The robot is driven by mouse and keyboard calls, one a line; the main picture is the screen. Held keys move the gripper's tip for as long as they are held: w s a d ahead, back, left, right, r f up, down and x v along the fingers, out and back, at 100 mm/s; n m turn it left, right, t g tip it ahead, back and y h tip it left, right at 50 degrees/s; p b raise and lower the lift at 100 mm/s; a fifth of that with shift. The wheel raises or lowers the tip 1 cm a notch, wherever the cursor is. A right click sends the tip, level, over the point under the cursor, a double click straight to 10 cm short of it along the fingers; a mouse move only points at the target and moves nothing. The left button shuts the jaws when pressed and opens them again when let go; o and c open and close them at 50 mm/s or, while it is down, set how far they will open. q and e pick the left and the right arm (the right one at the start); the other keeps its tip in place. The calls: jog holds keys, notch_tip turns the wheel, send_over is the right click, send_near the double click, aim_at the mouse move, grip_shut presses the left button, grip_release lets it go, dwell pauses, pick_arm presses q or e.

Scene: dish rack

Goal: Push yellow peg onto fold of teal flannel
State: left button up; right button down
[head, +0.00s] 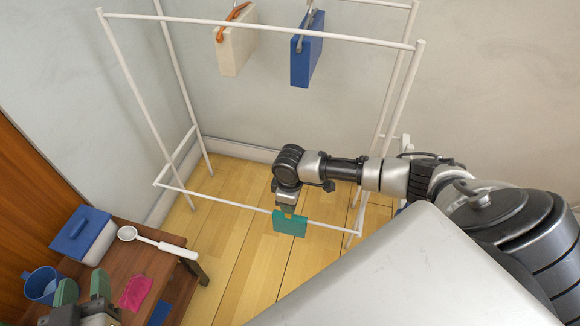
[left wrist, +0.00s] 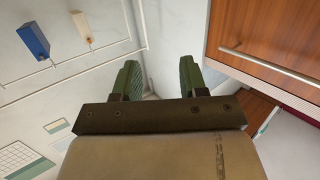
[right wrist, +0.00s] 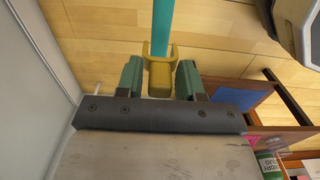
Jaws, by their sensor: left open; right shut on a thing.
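The teal flannel (head: 290,224) hangs folded over the low front rail of the white rack (head: 240,210). My right gripper (head: 287,207) is just above its fold. In the right wrist view the gripper is shut on the yellow peg (right wrist: 160,82). The peg's two prongs point at the flannel (right wrist: 163,25), whose narrow top lies between them in the picture. I cannot tell how deep the peg sits on the fold. The peg is hidden in the head view. My left gripper (head: 84,287) is open and empty at lower left, over the small table.
A cream cloth (head: 235,52) with an orange peg and a blue cloth (head: 307,50) hang higher up. The brown table (head: 140,262) holds a blue-lidded box (head: 85,235), a white scoop (head: 155,242), a blue mug (head: 42,284) and a pink cloth (head: 134,292).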

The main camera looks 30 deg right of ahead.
pick_arm(q)
jog(key=shift+s+a+f+g, duration=0.1)
jog(key=shift+s+f+g, duration=0.05)
jog(key=shift+f+g, duration=0.2)
jog(key=shift+s+a+f+g, duration=0.1)
jog(key=shift+f+g, duration=0.15)
jog(key=shift+f, duration=0.15)
pick_arm(e)
jog(key=shift+f, duration=0.1)
jog(key=shift+p, duration=0.6)
jog(key=shift+f+b, duration=0.3)
jog(key=shift+f, duration=0.15)
jog(key=shift+f+b, duration=0.3)
jog(key=shift+f, duration=0.3)
pick_arm(q)
jog(key=shift+w+d+r+t+b, duration=0.2)
jog(key=shift+w+r+t+b, duration=0.05)
jog(key=shift+r+t, duration=0.5)
jog(key=shift+w+d+r+t+b, duration=0.2)
jog(key=shift+r+t, duration=0.45)
jog(key=shift+r, duration=0.1)
pick_arm(e)
jog(key=shift+f, duration=1.1)
pick_arm(q)
jog(key=shift+r, duration=0.2)
pick_arm(e)
jog(key=shift+f, duration=0.25)
